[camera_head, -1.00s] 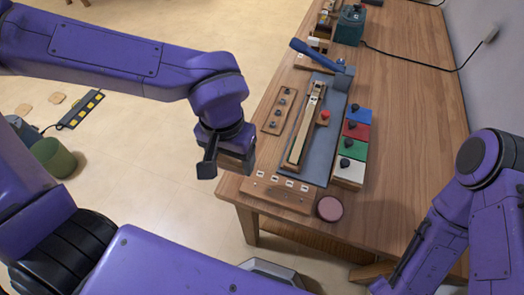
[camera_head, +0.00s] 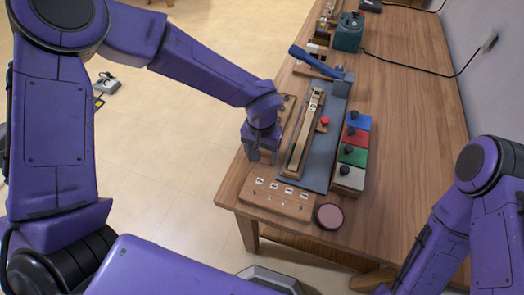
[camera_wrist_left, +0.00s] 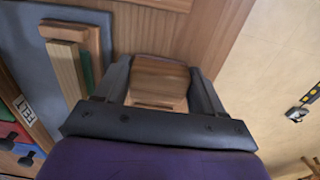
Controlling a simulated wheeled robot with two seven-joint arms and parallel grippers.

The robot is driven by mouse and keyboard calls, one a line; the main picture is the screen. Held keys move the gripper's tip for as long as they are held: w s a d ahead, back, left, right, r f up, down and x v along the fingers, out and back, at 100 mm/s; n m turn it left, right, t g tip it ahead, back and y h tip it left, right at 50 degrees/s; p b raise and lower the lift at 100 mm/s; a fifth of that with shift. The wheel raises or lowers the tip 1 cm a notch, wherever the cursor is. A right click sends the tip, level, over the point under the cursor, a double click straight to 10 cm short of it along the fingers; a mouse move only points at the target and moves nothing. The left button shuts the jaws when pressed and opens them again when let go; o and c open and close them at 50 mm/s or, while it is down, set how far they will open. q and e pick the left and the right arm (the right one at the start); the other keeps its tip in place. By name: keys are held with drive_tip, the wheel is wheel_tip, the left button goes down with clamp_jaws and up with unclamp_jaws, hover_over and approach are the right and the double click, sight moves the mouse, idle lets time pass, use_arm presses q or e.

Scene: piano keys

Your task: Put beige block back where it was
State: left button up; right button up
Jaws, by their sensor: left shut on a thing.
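My left gripper (camera_head: 262,158) is over the left edge of the table, beside the grey mat. It is shut on a wooden block (camera_wrist_left: 158,82), which shows between the fingers in the left wrist view. The block looks brown there, and I cannot make out a beige block anywhere else. In the head view the gripper mostly hides it. I cannot tell whether the block touches the table. My right arm is at the lower right, with its gripper out of view.
A piano key (camera_head: 304,130) lies on the grey mat (camera_head: 322,165). Coloured blocks with black knobs, including a green block (camera_head: 352,155), stand to its right. A labelled wooden board (camera_head: 278,196) and a pink disc (camera_head: 330,215) are at the front.

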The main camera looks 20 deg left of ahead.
use_arm(q)
drive_tip(key=shift+s, duration=0.1)
drive_tip(key=o, duration=1.2)
drive_tip(key=shift+f, duration=0.1)
wheel_tip(320, 180, up, 12)
drive_tip(key=shift+r+p, duration=0.2)
drive_tip(key=shift+p, duration=0.15)
